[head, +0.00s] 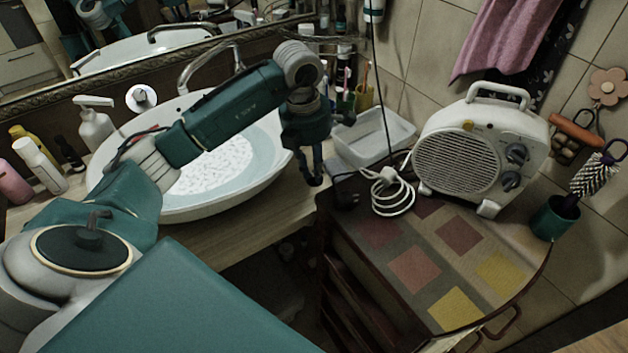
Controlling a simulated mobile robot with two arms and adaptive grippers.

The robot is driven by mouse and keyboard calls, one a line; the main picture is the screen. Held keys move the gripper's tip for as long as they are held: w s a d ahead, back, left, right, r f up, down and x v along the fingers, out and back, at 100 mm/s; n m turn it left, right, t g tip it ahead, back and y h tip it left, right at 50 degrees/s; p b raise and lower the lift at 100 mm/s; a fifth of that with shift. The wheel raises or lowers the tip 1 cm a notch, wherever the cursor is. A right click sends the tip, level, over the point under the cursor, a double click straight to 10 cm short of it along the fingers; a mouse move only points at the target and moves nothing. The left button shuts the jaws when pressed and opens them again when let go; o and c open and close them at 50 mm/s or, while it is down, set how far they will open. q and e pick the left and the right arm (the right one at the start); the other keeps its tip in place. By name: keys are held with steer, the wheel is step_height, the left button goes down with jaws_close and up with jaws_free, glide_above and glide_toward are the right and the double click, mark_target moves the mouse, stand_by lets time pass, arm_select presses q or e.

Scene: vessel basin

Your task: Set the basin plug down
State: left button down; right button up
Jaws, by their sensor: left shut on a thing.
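My left gripper (312,170) hangs at the basin's right rim, over the counter edge near the small cabinet, with its fingers pointing down. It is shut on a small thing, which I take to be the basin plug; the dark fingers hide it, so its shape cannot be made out. The white oval basin (215,205) holds pale water with whitish patches in it, and my left arm crosses above it. The drain is not visible. My right gripper is not in view.
A clear plastic tub (372,138) stands right of the gripper. A white fan heater (478,150), a coiled white cable (392,193) and a green cup (555,218) are on the cabinet's patchwork top (420,235), whose front is bare. Bottles (38,163) stand left of the basin.

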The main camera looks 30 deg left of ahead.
mark_target(313, 179)
arm_select(q)
steer(key=shift+f, duration=0.7)
step_height(313, 179, down, 4)
steer(key=shift+r+p, duration=0.2)
steer(key=shift+p, duration=0.2)
steer(key=shift+f, duration=0.1)
steer(key=c, duration=2.1)
jaws_free()
steer(key=shift+f, duration=0.1)
steer(key=o, duration=0.5)
steer(key=shift+c, duration=0.2)
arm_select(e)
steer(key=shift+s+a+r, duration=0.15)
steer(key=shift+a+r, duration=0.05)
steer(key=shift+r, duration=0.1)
arm_select(q)
steer(key=shift+r, duration=0.2)
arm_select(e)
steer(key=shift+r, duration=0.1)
